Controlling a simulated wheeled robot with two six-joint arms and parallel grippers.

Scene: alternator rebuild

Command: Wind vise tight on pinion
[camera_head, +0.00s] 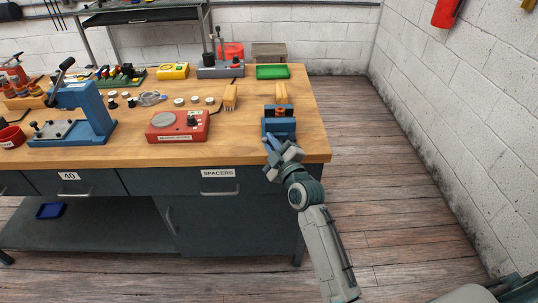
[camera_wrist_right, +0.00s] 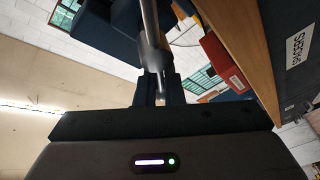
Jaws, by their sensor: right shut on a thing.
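The blue vise (camera_head: 280,126) stands at the right front corner of the wooden bench. A small orange-brown part (camera_head: 281,112) shows at its top; I cannot tell whether this is the pinion, or how tightly the jaws close. My right gripper (camera_head: 271,143) is at the front of the vise, over the bench's front edge. In the right wrist view, my right gripper (camera_wrist_right: 159,92) is shut on a grey metal bar (camera_wrist_right: 150,22), which looks like the vise handle. Dark blue vise body (camera_wrist_right: 92,35) shows beside the bar. My left gripper is not in view.
A green tray (camera_head: 272,72) lies behind. A blue press (camera_head: 84,110) stands further left. Open floor (camera_head: 375,150) lies right of the bench (camera_head: 245,146), before a white wall.

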